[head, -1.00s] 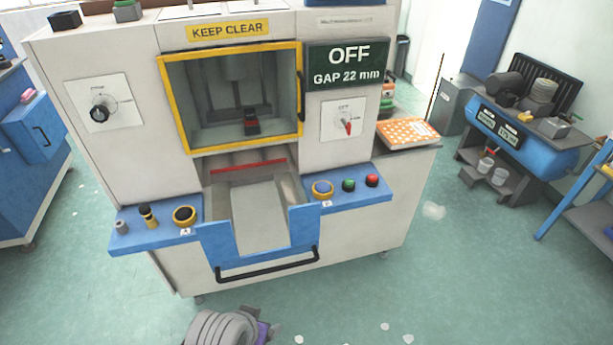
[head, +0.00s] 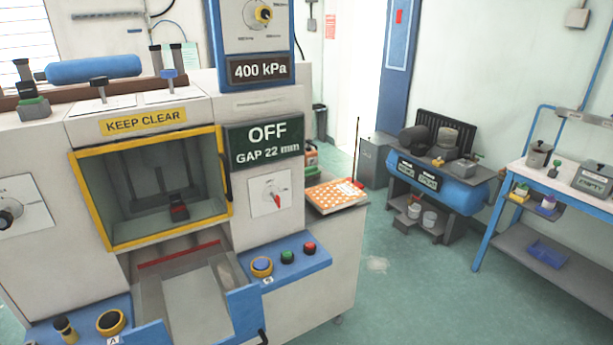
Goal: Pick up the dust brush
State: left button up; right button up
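I cannot make out a dust brush for certain in the head view. A small pale tan piece (head: 227,272) lies along the right side of the machine's front chute (head: 190,300), too unclear to name. A small black and red object (head: 179,208) is inside the yellow-framed window. Neither of my grippers is in view.
The machine (head: 55,150) fills the left, with an OFF display (head: 263,143) and a blue button ledge (head: 300,262). An orange dotted book (head: 335,195) lies on its right side. A blue tank unit (head: 440,178) and a blue-framed bench (head: 555,180) stand beyond open floor (head: 430,290).

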aim_at(312, 171)
jog(key=i+l, duration=0.65)
jog(key=i, duration=0.15)
jog(key=i+l+u, duration=0.1)
jog(key=i+l, duration=0.6)
jog(key=i, duration=0.1)
